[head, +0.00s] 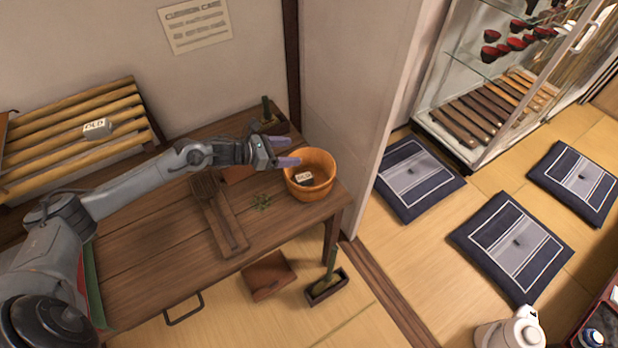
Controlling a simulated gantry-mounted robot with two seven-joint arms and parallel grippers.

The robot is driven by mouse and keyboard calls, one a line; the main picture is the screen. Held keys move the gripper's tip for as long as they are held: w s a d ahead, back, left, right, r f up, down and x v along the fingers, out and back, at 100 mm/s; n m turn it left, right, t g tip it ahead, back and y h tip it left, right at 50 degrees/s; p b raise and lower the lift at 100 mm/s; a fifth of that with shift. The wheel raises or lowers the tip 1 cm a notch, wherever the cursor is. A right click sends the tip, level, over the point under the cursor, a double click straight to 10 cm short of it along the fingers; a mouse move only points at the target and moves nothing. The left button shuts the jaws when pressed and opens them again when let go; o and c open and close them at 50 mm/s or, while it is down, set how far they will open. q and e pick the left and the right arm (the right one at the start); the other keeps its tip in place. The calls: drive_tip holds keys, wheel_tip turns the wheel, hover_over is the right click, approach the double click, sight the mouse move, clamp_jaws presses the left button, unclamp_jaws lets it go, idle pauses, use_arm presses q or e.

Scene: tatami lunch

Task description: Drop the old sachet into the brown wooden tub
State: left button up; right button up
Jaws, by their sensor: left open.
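The brown wooden tub (325,160) stands on the right end of the wooden table. A small sachet with a white label reading OLD (304,178) lies inside the tub. A second sachet with a similar label (97,129) lies on the slatted bamboo rack at the left. My left gripper (289,150) is open and empty, with its fingers apart at the tub's upper left rim. It is above and behind the sachet in the tub, not around it. Whether a finger touches the rim cannot be told. My right gripper is not in view.
A small box with a brush (270,120) stands behind the gripper. A bamboo rack (60,150) is at the left. Blue cushions (415,180) lie on the floor.

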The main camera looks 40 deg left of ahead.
use_arm(q)
drive_tip(key=shift+p+v, duration=0.5)
drive_tip(key=shift+v, duration=2.2)
drive_tip(key=shift+s+f, duration=0.1)
